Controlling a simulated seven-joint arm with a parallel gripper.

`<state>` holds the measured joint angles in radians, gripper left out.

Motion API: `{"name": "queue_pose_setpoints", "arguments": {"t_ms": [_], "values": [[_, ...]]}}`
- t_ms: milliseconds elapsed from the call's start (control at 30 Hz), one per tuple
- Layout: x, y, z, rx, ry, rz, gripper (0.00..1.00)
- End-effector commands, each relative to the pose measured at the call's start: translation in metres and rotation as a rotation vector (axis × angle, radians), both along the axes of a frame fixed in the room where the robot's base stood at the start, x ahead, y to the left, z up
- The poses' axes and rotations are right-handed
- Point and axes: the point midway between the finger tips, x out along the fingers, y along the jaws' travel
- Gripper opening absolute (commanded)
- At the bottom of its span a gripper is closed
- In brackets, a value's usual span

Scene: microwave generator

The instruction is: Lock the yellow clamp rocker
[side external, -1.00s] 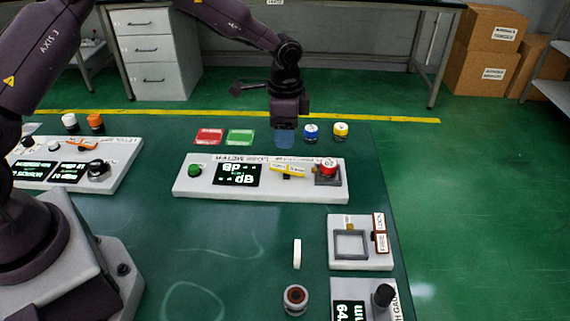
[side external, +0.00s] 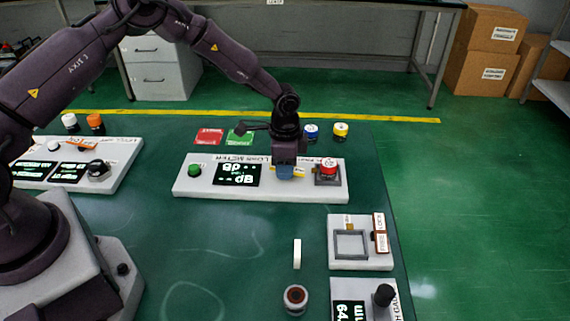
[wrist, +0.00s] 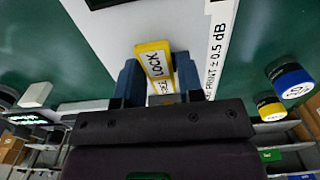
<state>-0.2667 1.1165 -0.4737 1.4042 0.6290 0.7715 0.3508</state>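The yellow clamp rocker sits on the white loss meter panel (side external: 205,190), between its dark display and a red-topped round part. In the wrist view the rocker (wrist: 154,62) is a yellow bar with a white label reading LOCK at its far end. My gripper (side external: 285,172) is low over the rocker, pointing down, and hides most of it in the side view. In the wrist view my gripper's blue fingers (wrist: 158,80) stand apart, one on each side of the rocker's near part. Whether they touch the rocker or the panel is unclear.
The red-topped part (side external: 327,166) stands close to the right of my gripper. Blue (side external: 311,131) and yellow (side external: 341,130) capped cylinders stand behind the panel, with red (side external: 208,137) and green (side external: 240,137) plates further left. The table in front of the panel is mostly clear.

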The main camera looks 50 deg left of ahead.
Motion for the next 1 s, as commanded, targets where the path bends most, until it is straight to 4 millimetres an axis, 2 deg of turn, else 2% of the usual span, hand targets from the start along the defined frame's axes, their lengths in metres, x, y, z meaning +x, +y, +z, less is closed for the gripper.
{"name": "queue_pose_setpoints", "arguments": {"t_ms": [33,100,133,633,967,1000], "values": [[0.0,0.0,0.0002,0.0,0.0,0.0,0.23],[0.0001,0.0001,0.0002,0.0,0.0,0.0,0.07],[0.0001,0.0001,0.0003,0.0,0.0,0.0,0.04],[-0.003,0.003,-0.0015,-0.157,-0.154,0.0,0.04],[-0.0029,0.0023,-0.0015,-0.167,-0.166,-0.001,0.04],[-0.0029,0.0023,-0.0016,-0.167,-0.166,-0.001,0.34]]}}
